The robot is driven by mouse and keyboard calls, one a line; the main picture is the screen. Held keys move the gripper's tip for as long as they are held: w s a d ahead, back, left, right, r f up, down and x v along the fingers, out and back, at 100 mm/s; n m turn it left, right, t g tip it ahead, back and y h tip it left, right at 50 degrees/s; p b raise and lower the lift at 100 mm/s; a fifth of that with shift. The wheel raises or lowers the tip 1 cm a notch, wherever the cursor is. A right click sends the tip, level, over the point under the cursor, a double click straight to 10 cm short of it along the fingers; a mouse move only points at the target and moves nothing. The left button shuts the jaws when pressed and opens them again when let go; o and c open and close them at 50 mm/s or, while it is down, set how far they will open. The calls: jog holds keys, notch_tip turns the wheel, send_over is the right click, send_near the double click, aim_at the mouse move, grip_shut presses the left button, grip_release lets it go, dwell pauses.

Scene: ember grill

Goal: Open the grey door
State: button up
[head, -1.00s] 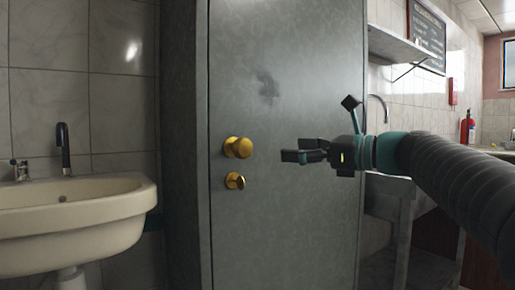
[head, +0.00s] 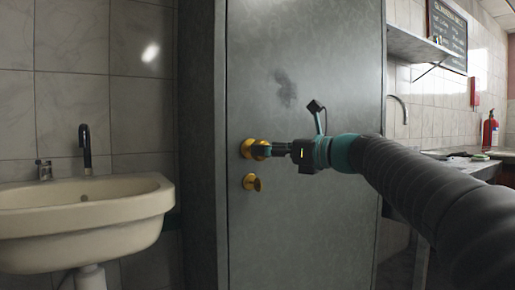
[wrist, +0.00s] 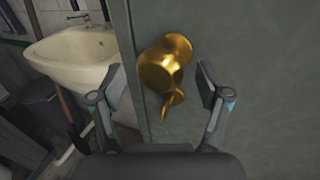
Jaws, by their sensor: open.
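The grey door (head: 330,215) is shut in its frame and fills the middle of the head view. A round brass knob (head: 249,148) sits near its left edge, with a smaller brass turn piece (head: 251,182) below it. My gripper (head: 264,149) is at the knob from the right. In the wrist view my gripper (wrist: 158,92) is open, and the knob (wrist: 160,68) stands between and just beyond its two fingers. The smaller piece (wrist: 172,101) shows under the knob. I cannot tell whether a finger touches the knob.
A cream sink (head: 85,218) with a dark tap (head: 85,145) stands left of the door. To the right are a wall shelf (head: 418,46), a counter (head: 465,166) and a red fire extinguisher (head: 490,132). A dark bin (wrist: 40,104) shows under the sink.

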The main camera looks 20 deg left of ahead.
jog(key=shift+x, duration=1.25)
